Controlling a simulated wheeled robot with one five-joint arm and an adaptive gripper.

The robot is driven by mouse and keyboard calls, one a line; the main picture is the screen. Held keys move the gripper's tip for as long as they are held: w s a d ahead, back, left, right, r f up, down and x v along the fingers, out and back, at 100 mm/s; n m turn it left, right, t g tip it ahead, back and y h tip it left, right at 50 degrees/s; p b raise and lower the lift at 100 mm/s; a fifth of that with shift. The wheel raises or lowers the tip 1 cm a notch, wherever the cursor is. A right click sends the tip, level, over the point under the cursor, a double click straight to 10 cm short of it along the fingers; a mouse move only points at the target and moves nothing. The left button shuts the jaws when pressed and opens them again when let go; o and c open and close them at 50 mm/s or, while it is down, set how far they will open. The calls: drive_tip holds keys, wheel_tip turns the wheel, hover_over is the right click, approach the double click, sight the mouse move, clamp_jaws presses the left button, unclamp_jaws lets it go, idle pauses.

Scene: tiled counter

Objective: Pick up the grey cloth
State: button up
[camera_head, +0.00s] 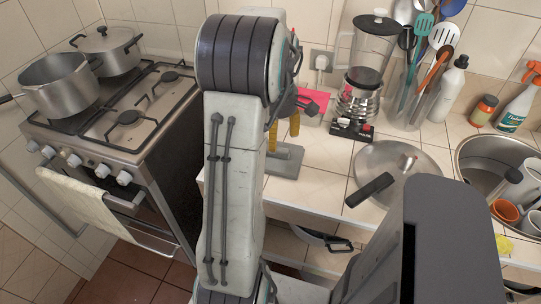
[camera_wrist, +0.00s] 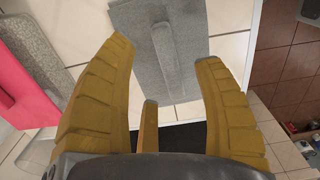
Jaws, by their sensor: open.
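The cloth appears beyond the fingertips; I cannot tell the exact gap.
A pink item (camera_head: 314,108) lies just behind the cloth. A stove (camera_head: 125,120) with pots stands left across a gap.

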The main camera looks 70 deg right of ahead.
drive_tip(key=shift+a+f, duration=0.15)
drive_tip(key=shift+f, duration=2.4)
clamp_jaws()
